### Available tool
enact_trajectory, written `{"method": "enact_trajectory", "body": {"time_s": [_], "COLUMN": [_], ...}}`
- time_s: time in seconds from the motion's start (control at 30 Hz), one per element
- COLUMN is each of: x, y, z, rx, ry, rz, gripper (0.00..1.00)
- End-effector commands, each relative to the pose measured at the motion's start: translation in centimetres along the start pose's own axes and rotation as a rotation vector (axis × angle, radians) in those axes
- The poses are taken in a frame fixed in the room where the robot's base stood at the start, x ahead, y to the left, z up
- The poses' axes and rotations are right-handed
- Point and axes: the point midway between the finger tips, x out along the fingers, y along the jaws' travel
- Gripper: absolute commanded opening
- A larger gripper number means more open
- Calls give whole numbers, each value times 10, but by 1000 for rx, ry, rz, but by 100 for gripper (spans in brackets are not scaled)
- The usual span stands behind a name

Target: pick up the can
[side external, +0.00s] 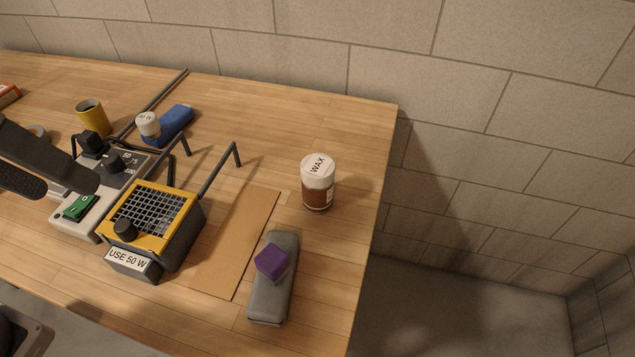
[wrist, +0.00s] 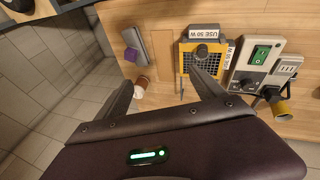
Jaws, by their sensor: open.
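The yellow can (side external: 92,117), a small open-topped cylinder with a dark inside, stands upright on the wooden bench at the back left. It also shows in the wrist view (wrist: 283,110) at the right, outside the fingers. My gripper (side external: 68,186) enters from the left edge in the side view, its dark fingers above the grey control box and in front of the can. In the wrist view my gripper (wrist: 161,78) has its fingers spread wide, with nothing held between them.
A yellow-topped heater (side external: 155,212), grey control box (side external: 90,228) and bent dark rods (side external: 220,170) crowd the left and middle. A WAX jar (side external: 318,185), grey case (side external: 275,305) with purple block (side external: 271,262), and blue block (side external: 172,126) stand around. The back-right bench is clear.

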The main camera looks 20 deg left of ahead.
Motion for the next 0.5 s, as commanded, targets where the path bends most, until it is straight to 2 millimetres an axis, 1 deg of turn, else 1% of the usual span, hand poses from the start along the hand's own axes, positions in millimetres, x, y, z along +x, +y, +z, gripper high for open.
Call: {"method": "enact_trajectory", "body": {"time_s": [0.03,0.07,0.1,0.17,0.2,0.23,0.27,0.3,0.33,0.37,0.4,0.5], "x": [15,23,36,57,75,90,108,133,153,173,200,256], "y": [31,52,79,114,134,147,158,169,174,176,177,169], "z": [-12,-22,-36,-59,-76,-90,-104,-121,-132,-143,-154,-170], "rx": [-102,-180,-290,-472,-602,-706,-814,-958,-1065,-1169,-1299,-1559], "ry": [-108,-169,-250,-366,-439,-491,-540,-597,-634,-664,-696,-735], "rz": [95,159,239,343,402,441,476,512,534,550,565,577], "gripper": [79,79,79,79,79,79,79,79,79,79,79,79]}}
